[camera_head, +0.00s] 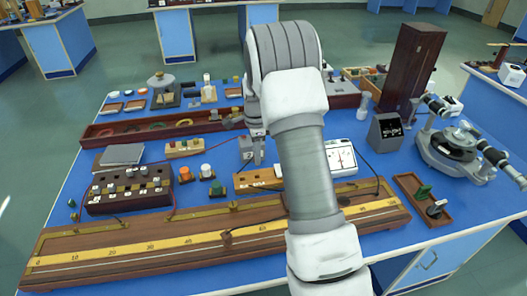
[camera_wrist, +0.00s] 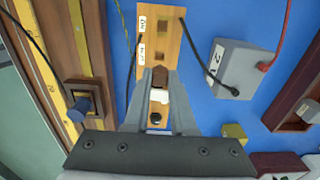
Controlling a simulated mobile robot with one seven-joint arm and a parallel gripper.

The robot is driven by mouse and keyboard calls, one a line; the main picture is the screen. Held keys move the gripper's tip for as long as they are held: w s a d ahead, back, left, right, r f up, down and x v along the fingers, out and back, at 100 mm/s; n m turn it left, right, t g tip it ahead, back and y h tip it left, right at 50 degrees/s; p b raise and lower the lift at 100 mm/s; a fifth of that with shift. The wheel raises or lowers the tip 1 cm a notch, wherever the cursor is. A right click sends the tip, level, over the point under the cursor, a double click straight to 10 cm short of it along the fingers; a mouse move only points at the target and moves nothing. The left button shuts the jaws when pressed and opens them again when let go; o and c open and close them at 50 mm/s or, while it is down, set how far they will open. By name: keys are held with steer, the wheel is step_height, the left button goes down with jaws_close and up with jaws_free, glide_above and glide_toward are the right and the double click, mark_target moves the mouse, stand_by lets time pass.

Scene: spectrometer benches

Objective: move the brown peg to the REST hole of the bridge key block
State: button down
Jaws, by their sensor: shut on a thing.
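The bridge key block (camera_wrist: 172,38) is a light wooden strip with square holes and small white labels, whose text I cannot read surely. In the head view the block (camera_head: 243,184) lies on the blue bench, partly hidden behind my arm. My gripper (camera_wrist: 159,73) is over the block, its fingers shut on the brown peg (camera_wrist: 159,77). The peg is over the strip, close to a square hole; I cannot tell whether its lower end is in a hole. A white part and a black knob show between the fingers. My gripper (camera_head: 259,160) hides the peg in the head view.
A grey box (camera_wrist: 230,68) with red and black leads stands right of the block in the wrist view. A long wooden scale bench (camera_head: 130,246) lies in front. A white meter (camera_head: 341,157) and a dark peg box (camera_head: 128,190) flank the block. Leads cross nearby.

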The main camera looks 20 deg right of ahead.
steer(key=shift+f+b, duration=2.1)
steer(key=shift+f, duration=1.15)
steer(key=c, duration=0.7)
jaws_free()
steer(key=shift+o, duration=0.2)
steer(key=shift+r, duration=0.1)
step_height(320, 180, up, 17)
steer(key=p, duration=0.2)
steer(key=shift+r, duration=0.15)
